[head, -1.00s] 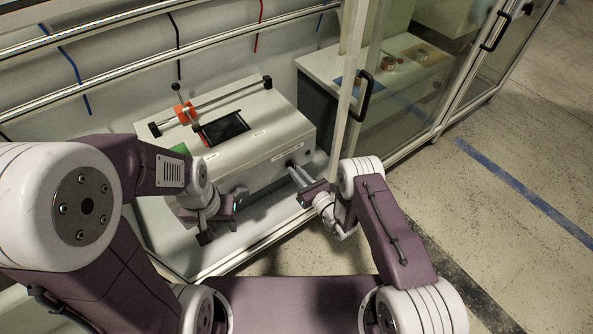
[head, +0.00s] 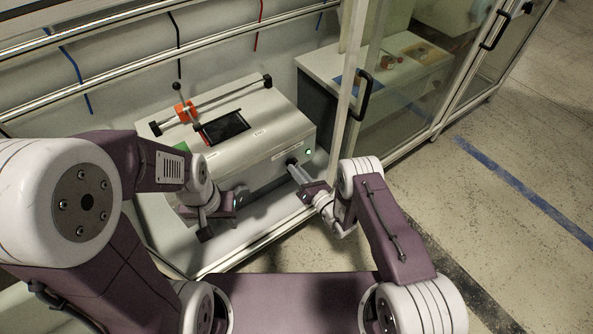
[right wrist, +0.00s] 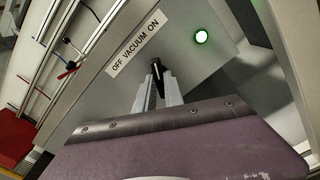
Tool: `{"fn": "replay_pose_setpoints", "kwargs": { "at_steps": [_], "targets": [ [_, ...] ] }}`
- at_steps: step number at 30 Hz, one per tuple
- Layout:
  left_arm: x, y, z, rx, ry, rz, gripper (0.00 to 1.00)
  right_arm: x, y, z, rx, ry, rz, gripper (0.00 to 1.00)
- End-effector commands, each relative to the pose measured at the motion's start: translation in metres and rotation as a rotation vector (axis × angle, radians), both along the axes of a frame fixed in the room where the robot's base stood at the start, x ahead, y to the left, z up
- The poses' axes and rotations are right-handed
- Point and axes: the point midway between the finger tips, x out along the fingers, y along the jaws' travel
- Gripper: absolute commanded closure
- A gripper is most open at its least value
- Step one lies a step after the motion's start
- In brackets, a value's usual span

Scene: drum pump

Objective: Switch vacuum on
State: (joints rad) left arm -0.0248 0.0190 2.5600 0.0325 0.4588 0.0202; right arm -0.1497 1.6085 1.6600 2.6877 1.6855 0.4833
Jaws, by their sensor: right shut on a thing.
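The grey pump box (head: 265,135) stands inside the enclosure. On its front right is the black vacuum switch (right wrist: 157,68), below a white label reading "OFF VACUUM ON" (right wrist: 134,44). A round lamp (right wrist: 201,37) to the right of the switch glows green; it also shows lit in the head view (head: 309,152). My right gripper (right wrist: 158,88) is shut on the switch lever, its two fingers one on each side; in the head view it reaches the box front (head: 293,168). My left gripper (head: 222,215) hangs by the box's front left; its finger gap is unclear.
An orange clamp (head: 185,111) sits on the rail on top of the box, beside a dark screen (head: 224,127). A glass door with a black handle (head: 364,94) stands close to the right of my right arm. The floor (head: 480,230) farther right is clear.

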Motion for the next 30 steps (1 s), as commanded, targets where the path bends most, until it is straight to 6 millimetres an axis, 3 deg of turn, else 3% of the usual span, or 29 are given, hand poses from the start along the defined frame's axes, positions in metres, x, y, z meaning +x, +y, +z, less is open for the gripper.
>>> {"fn": "replay_pose_setpoints", "kwargs": {
  "at_steps": [6,7,9,20,30],
  "targets": [
    [0.000,0.000,0.000,0.000,0.000,0.000,0.64,-0.001,0.000,-0.002,0.000,0.005,0.000,1.00],
    [0.000,0.000,0.000,0.000,0.000,0.000,0.64,-0.001,0.000,-0.002,0.000,0.005,0.000,0.79],
    [0.000,0.000,0.000,0.000,0.000,0.000,0.64,-0.001,0.000,-0.001,0.000,0.005,0.000,0.65],
    [0.000,0.000,0.006,0.000,0.000,0.000,0.64,-0.006,-0.005,0.001,0.000,0.004,0.000,0.65],
    [0.000,0.000,0.034,0.000,0.000,0.000,0.64,-0.064,-0.045,0.002,-0.001,0.006,-0.004,0.65]
  ]
}}
